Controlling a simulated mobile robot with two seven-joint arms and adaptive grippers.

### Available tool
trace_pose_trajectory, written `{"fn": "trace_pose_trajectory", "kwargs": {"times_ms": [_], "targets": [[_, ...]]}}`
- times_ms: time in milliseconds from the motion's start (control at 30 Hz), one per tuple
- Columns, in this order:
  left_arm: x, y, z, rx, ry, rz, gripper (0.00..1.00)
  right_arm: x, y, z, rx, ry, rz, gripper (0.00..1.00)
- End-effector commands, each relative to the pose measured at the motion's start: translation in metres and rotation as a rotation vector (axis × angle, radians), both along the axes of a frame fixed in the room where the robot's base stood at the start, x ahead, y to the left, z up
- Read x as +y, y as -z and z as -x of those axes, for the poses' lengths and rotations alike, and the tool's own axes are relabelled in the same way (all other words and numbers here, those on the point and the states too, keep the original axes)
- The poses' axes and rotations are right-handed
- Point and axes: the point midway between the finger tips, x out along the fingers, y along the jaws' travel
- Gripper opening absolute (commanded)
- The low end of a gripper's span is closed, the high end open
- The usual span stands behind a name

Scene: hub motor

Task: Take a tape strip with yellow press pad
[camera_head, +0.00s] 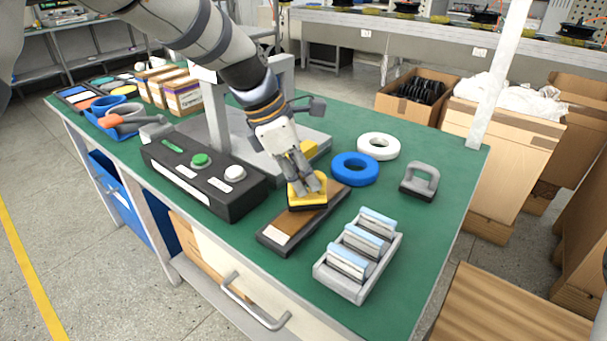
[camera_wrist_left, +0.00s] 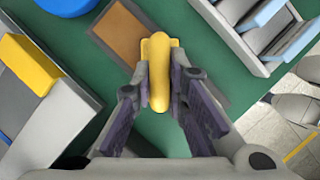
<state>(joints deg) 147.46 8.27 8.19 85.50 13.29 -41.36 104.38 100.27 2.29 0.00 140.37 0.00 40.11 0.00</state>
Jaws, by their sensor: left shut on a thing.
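The yellow press pad (camera_head: 308,193) has a dark underside and a raised grip. My left gripper (camera_head: 311,184) is shut on that grip, and the yellow grip (camera_wrist_left: 160,72) shows between the fingers in the wrist view. The pad is over the far part of a dark board with a brown top (camera_head: 291,222); I cannot tell whether it touches the board. I cannot make out a separate tape strip; the pad's underside is hidden. My right gripper is not in view.
A black button box (camera_head: 205,182) lies left of the board. A grey press stand (camera_head: 216,125) is behind it. A blue ring (camera_head: 354,169), a white ring (camera_head: 378,146) and a grey handled block (camera_head: 419,181) lie at the right. Green table (camera_head: 437,245) is clear right of the tray.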

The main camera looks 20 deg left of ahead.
Motion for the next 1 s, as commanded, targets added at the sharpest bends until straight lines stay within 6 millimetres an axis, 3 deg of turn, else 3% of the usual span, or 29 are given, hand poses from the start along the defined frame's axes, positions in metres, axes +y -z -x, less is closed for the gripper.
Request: {"fn": "trace_pose_trajectory", "kwargs": {"times_ms": [1000], "targets": [[0.0000, 0.0061, -0.0002, -0.002, -0.001, -0.001, 0.00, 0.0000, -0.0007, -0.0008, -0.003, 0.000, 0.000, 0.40]]}}
